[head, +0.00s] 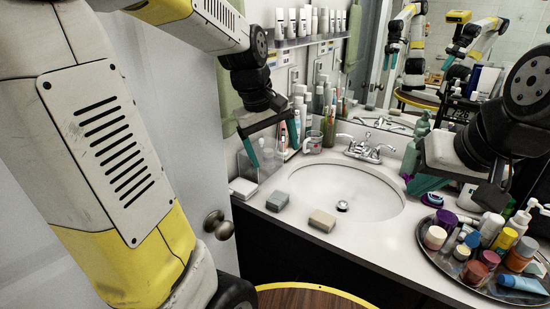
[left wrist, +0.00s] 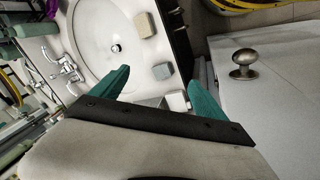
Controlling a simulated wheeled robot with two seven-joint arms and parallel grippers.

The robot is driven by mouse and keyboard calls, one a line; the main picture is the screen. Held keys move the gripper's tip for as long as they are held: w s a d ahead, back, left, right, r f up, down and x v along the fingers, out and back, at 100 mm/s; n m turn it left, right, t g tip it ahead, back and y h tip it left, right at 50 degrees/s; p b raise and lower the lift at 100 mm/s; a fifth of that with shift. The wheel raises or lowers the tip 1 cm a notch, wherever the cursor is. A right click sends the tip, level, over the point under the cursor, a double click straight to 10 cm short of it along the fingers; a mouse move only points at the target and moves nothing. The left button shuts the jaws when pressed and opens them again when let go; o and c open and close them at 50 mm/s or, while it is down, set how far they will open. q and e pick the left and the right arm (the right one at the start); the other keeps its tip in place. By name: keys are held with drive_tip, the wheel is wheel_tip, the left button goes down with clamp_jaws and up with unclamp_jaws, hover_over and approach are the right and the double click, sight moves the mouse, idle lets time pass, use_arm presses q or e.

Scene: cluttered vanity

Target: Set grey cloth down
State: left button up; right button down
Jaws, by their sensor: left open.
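A small grey folded block, which looks like the grey cloth (head: 277,201), lies on the white counter at the front left of the sink. In the left wrist view the grey cloth (left wrist: 162,71) shows beyond my fingertips, apart from them. My left gripper (head: 273,150) is open and empty above the counter's left end, behind the cloth; its teal fingers also show in the left wrist view (left wrist: 160,90). My right gripper (head: 425,184) is at the right above the counter; its fingers are partly hidden and its opening cannot be made out.
A beige block (head: 322,220) lies right of the grey cloth near the counter's front edge. The sink (head: 340,188) is empty. A round tray (head: 424,258) of bottles and jars fills the right. A clear container (head: 262,168) and cups stand behind. A door knob (head: 218,225) is at left.

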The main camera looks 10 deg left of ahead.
use_arm(q)
drive_tip(key=s+r+m+t, duration=0.3)
drive_tip(key=s+m, duration=0.4)
drive_tip(key=s, duration=0.5)
drive_tip(key=shift+s+d+r+m, duration=0.3)
drive_tip(key=shift+s+d, duration=0.05)
drive_tip(key=shift+s, duration=0.05)
